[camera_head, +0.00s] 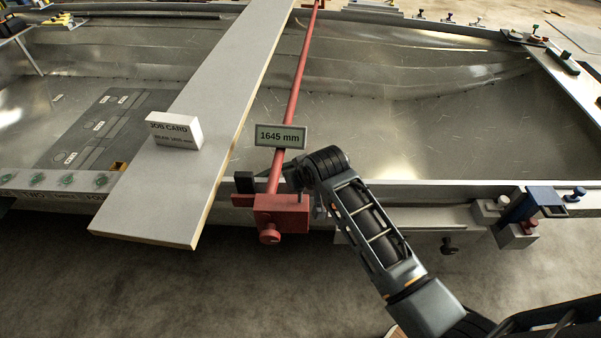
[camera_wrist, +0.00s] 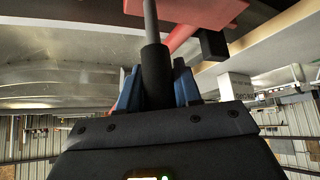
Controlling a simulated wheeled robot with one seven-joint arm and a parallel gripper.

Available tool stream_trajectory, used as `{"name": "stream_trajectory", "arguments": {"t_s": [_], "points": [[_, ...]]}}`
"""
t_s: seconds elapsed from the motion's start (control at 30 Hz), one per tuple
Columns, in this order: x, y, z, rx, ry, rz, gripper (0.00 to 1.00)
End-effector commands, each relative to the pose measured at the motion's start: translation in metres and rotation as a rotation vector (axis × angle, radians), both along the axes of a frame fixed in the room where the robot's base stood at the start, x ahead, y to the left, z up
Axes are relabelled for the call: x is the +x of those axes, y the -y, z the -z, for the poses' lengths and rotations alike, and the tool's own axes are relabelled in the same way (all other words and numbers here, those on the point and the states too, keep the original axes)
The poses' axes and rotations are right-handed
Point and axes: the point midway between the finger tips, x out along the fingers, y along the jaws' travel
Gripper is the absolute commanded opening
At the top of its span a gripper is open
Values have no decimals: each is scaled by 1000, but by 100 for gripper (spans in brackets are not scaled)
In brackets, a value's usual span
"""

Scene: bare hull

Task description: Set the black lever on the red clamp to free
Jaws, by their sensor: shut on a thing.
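The red clamp (camera_head: 282,212) sits on the near hull edge, with its long red bar (camera_head: 296,85) running across the hull. Its red body also shows at the top of the wrist view (camera_wrist: 200,10). The black lever (camera_wrist: 156,62) has a dark round grip on a thin metal rod that rises toward the red clamp. My gripper (camera_wrist: 158,88) has its blue fingers on both sides of the lever's grip and is shut on it. In the head view my wrist is just right of the clamp and hides the fingers and most of the lever.
A label reading 1645 mm (camera_head: 281,136) stands at the bar. A pale plank (camera_head: 205,130) with a job card block (camera_head: 173,131) lies left of the clamp. A blue clamp (camera_head: 530,205) is on the hull edge at right. The floor in front is clear.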

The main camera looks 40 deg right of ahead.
Motion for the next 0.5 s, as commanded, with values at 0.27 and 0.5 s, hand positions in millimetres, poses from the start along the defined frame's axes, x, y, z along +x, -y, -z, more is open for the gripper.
{"name": "stream_trajectory", "arguments": {"t_s": [0.27, 0.5], "points": [[1, -1, 1, -5, -6, -2, 0], [1, -1, 1, -4, -6, -3, 42]]}}
